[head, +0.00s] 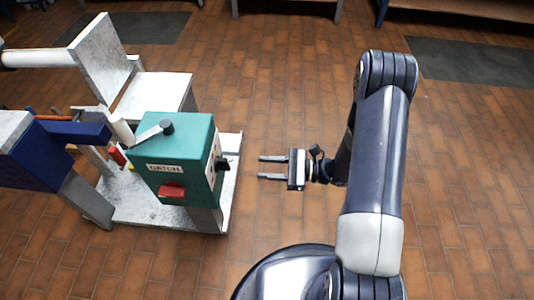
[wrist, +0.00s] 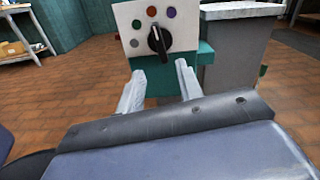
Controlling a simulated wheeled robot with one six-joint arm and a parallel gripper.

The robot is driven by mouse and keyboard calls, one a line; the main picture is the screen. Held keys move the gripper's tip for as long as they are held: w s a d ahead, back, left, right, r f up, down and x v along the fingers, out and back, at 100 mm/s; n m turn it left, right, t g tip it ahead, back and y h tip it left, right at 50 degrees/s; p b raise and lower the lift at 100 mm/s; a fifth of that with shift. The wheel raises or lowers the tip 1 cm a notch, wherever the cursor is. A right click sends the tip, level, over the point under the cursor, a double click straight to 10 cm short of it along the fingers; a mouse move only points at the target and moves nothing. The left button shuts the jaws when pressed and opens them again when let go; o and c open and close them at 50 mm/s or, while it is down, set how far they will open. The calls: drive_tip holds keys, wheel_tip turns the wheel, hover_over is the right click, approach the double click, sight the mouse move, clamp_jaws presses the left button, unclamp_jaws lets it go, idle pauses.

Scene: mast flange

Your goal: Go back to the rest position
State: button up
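My gripper (head: 272,168) is open and empty in the head view, its two fingers apart and pointing left. It hangs over the floor to the right of a teal box, with a clear gap between them. In the wrist view the two fingers of my gripper (wrist: 160,82) show apart with nothing between them. The teal box (head: 178,138) has a black knob (head: 223,164) on its right face. The wrist view shows this knob (wrist: 159,40) upright on a pale panel with several coloured dots. My own arm fills the right of the head view.
The box stands on a pale metal base (head: 150,212), with a grey lever (head: 152,132) on top and a red block (head: 172,191) on its front. A blue and grey frame (head: 75,130) stands at left. The tiled floor (head: 275,90) between box and arm is clear.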

sight(229, 165)
drive_tip(key=a, duration=0.3)
drive_tip(key=a+b, duration=0.1)
drive_tip(key=a, duration=0.6)
drive_tip(key=shift+w+a+b, duration=0.3)
drive_tip(key=shift+w+b, duration=0.05)
drive_tip(key=shift+b, duration=0.05)
drive_tip(key=shift+a, duration=0.15)
drive_tip(key=shift+n, duration=0.4)
